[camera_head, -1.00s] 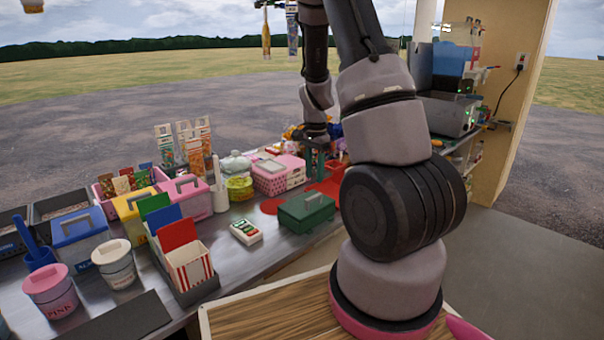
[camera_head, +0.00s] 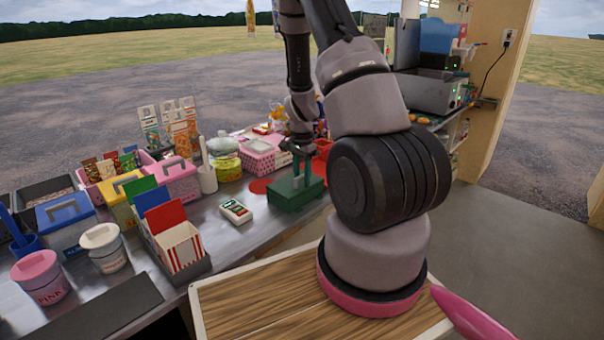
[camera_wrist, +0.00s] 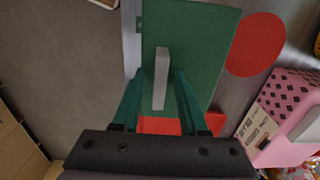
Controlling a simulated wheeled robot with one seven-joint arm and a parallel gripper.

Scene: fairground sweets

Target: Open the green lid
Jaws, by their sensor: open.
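The green box with its closed green lid (camera_head: 291,195) sits near the counter's right-hand edge in the head view. In the wrist view the green lid (camera_wrist: 192,35) lies below my gripper, with a raised grey handle (camera_wrist: 161,75) in its middle. My gripper (camera_wrist: 160,82) is open, its two green fingers on either side of the handle, with a gap visible on each side. In the head view my gripper (camera_head: 302,172) points down over the box. Whether the fingertips touch the lid cannot be told. The handle is hidden in the head view.
A pink box (camera_head: 259,163) stands behind the green box, and a red round mat (camera_wrist: 256,45) lies beside it. A white and green packet (camera_head: 236,211) lies to the left. Striped popcorn boxes (camera_head: 181,248) and tubs stand further left.

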